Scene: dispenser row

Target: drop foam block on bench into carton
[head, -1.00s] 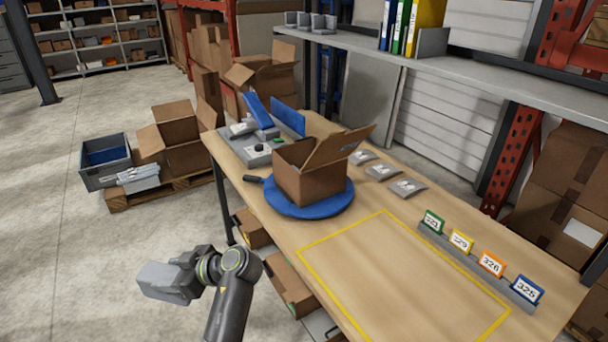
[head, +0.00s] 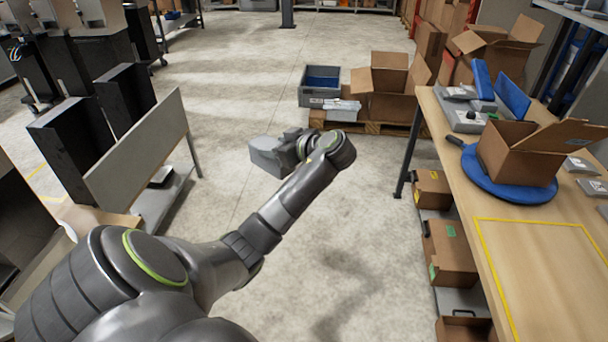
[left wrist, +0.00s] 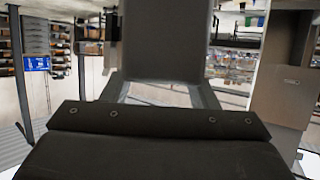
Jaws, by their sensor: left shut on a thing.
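My left gripper (head: 272,153) is above the open floor, left of the bench (head: 500,255). In the head view the grey block and the gripper are hard to tell apart. The open brown carton (head: 515,163) stands on a round blue turntable (head: 500,188) on the bench, flaps up. It is well to the right of my gripper. My right gripper is not in view.
Another open carton (head: 388,103) and a grey crate (head: 318,90) stand on a pallet beyond my gripper. Dark units and a grey panel (head: 140,155) stand at left. Boxes (head: 450,250) sit under the bench. The floor between is clear. A yellow outline marks bare bench top.

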